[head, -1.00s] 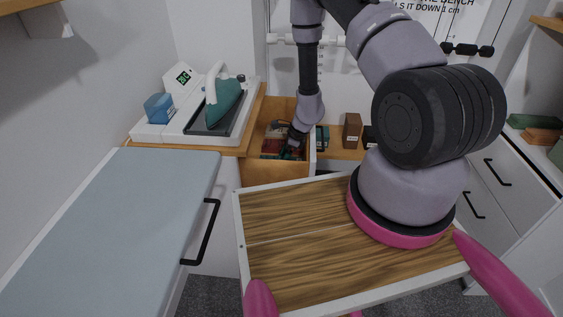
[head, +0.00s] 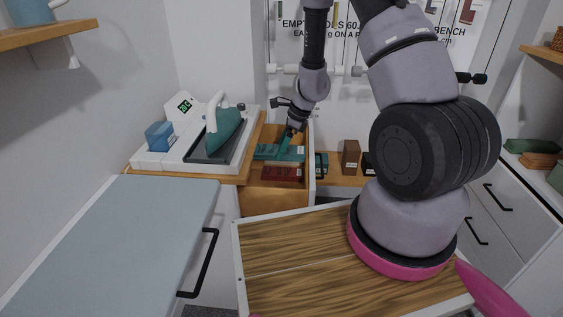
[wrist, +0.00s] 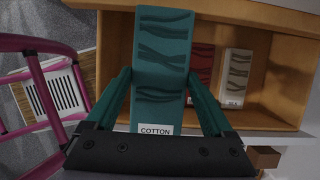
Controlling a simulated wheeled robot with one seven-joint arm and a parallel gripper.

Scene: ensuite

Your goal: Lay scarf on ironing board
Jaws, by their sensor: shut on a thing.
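A teal scarf (wrist: 162,50) with a label reading COTTON hangs between the fingers of my gripper (wrist: 155,105) in the wrist view. My gripper is shut on it. In the head view my gripper (head: 292,133) is over the open wooden drawer, and the teal scarf (head: 278,153) shows below it. A dark red scarf (head: 281,174) lies in the drawer; beside it in the wrist view is a pale one (wrist: 235,75) with a label that seems to read SILK. The ironing board (head: 125,235), pale blue-grey and bare, is at the left of the head view.
A green iron (head: 224,130) rests on a white station with a blue water container (head: 159,136), behind the board. A black handle (head: 207,262) juts from the board's right side. Small boxes (head: 350,157) stand on the shelf right of the drawer.

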